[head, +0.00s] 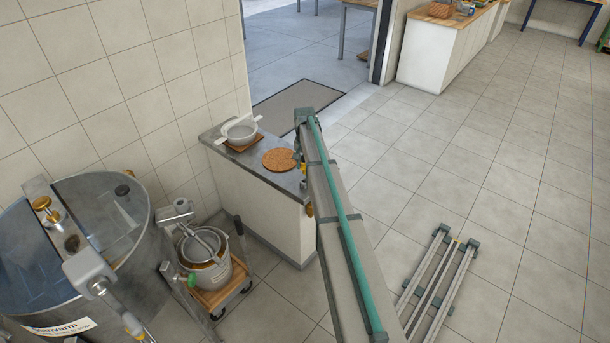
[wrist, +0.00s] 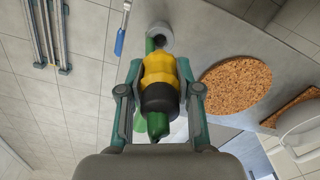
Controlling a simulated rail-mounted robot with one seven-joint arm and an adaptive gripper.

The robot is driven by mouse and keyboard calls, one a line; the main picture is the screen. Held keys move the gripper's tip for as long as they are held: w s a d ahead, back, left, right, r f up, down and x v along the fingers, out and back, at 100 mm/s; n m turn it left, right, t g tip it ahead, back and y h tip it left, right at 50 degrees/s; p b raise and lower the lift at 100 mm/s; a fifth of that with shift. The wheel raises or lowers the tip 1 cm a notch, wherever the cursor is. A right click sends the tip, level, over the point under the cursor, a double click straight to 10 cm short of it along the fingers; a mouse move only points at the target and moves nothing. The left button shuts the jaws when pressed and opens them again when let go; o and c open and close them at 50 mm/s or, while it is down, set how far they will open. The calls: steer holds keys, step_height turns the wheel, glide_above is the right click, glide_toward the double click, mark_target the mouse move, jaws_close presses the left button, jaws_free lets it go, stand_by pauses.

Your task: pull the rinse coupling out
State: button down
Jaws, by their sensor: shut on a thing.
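The rinse coupling (wrist: 160,75) is a yellow body with a black ring and green ends, seen in the wrist view. My gripper (wrist: 160,92) is shut on it, with one finger on each side of the yellow and black part. A grey round fitting (wrist: 160,36) lies just beyond the coupling's far end. I cannot tell whether the coupling is still seated in anything there. In the head view a small yellow part (head: 303,168) shows at the counter's edge, mostly hidden by my arm.
The counter (head: 228,160) holds a cork mat (head: 279,159) and a white strainer (head: 240,131). A steel tank (head: 100,230) and a bucket (head: 205,265) on a wheeled dolly (head: 228,295) stand left. Rails (head: 436,285) lie on the floor at right. The floor beyond is open.

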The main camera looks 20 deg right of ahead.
steer(key=shift+r+p, duration=0.8)
steer(key=shift+r, duration=1.3)
